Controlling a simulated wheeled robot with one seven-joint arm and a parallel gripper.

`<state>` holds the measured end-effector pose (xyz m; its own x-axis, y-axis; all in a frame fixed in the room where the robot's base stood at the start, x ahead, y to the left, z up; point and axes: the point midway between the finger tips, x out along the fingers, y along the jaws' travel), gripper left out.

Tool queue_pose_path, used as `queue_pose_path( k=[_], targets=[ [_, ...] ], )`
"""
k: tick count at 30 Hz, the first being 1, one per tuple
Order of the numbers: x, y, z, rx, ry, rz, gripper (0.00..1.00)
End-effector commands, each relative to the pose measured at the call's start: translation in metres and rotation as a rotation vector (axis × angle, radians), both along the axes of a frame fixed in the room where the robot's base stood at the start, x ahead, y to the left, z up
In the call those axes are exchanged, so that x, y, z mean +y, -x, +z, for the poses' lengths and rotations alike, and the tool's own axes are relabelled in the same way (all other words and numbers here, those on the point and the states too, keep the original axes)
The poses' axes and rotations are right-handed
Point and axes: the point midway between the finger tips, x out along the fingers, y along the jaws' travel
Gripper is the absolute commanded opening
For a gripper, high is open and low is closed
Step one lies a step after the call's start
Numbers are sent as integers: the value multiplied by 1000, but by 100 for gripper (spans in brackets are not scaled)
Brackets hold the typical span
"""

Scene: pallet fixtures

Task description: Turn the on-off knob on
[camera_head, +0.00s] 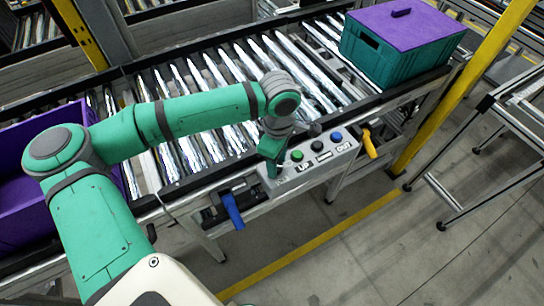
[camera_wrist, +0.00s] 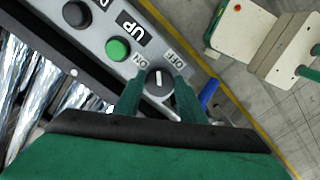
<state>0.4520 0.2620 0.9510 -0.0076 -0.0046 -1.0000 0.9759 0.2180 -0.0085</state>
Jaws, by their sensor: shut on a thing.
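The on-off knob (camera_wrist: 158,82) is a dark round knob with a white mark on the grey control panel (camera_head: 310,165). In the wrist view, the ON label lies to its left and the OFF label to its upper right. The white mark points roughly upward in the picture. My gripper (camera_wrist: 158,88) has one green finger on each side of the knob and is shut on it. In the head view, my gripper (camera_head: 271,168) reaches down to the panel's left end and hides the knob.
Green (camera_head: 297,155), black (camera_head: 318,146) and blue (camera_head: 336,136) buttons line the panel. A blue handle (camera_head: 231,209) and a yellow handle (camera_head: 369,144) flank it below. Behind is a roller conveyor (camera_head: 205,75) with a lidded green crate (camera_head: 390,68). A purple bin (camera_head: 25,205) stands left.

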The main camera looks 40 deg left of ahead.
Motion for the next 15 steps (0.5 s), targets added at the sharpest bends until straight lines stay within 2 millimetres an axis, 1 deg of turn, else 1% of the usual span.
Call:
queue_pose_path(
  k=[1,15],
  targets=[
    [4,-5,3,-18,-6,49,14],
    [10,-4,3,-18,-13,506,15]
  ],
)
